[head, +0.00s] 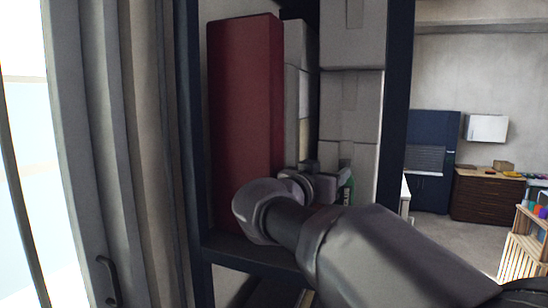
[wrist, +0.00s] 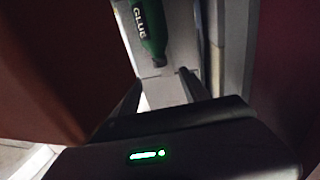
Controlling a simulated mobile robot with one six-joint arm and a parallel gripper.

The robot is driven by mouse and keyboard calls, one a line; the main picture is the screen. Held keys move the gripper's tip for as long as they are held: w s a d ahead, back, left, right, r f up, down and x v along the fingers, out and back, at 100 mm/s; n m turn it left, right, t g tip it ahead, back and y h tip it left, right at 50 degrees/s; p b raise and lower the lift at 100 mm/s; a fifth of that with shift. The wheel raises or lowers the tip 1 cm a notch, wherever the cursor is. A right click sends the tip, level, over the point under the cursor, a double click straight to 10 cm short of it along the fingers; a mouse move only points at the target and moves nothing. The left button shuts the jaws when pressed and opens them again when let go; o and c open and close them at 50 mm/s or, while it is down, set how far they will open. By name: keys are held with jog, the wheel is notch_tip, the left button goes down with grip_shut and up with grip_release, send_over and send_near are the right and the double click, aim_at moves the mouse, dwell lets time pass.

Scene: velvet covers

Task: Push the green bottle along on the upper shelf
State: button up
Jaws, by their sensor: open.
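The green bottle (wrist: 152,28), with white letters reading GLUE, shows at the top of the wrist view, its top end cut off by the frame. In the head view a small part of the bottle (head: 347,193) shows just right of my gripper; the rest is hidden behind my arm. My gripper (wrist: 160,82) is open and empty, its two dark fingers apart. The bottle lies beyond the fingertips, and I see no clear contact. In the head view my gripper (head: 328,178) is inside the shelf unit, above the shelf board (head: 250,249).
A tall red box (head: 245,110) stands left of my gripper, close to my wrist. Grey boxes (head: 352,110) are stacked behind. Dark uprights (head: 397,90) bound the shelf. A curtain (head: 120,150) hangs at left; a blue cabinet (head: 430,160) and wooden drawers (head: 485,197) stand far right.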

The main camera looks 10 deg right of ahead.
aim_at(343, 162)
jog(key=p+x, duration=0.5)
jog(key=x, duration=0.5)
jog(key=shift+w+d+r, duration=0.15)
jog(key=shift+w+d, duration=0.35)
jog(key=shift+d, duration=0.05)
jog(key=shift+a, duration=0.1)
grip_shut()
